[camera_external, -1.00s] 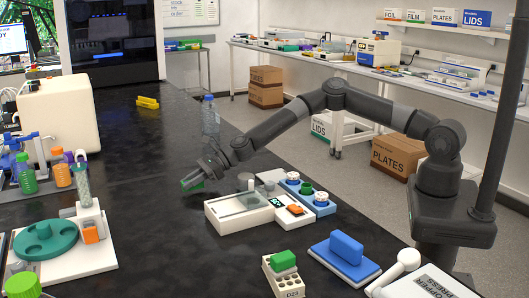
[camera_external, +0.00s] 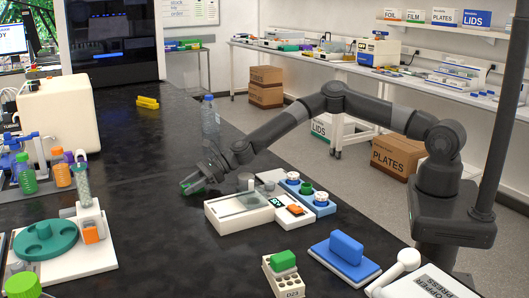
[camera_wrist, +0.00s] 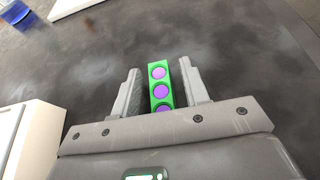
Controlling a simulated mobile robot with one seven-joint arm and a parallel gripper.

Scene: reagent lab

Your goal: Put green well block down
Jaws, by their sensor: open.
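The green well block (camera_wrist: 161,71) has purple wells and shows between the two fingers in the wrist view. My gripper (camera_wrist: 163,85) is open, with a narrow gap between each finger and the block. In the external view the green block (camera_external: 194,187) is at the tips of my gripper (camera_external: 190,184), low at the black bench top. The block looks to rest on the bench, partly hidden by the fingers.
A teal round rack (camera_external: 45,241) is at left. The bench (camera_external: 145,200) left of my gripper is clear.

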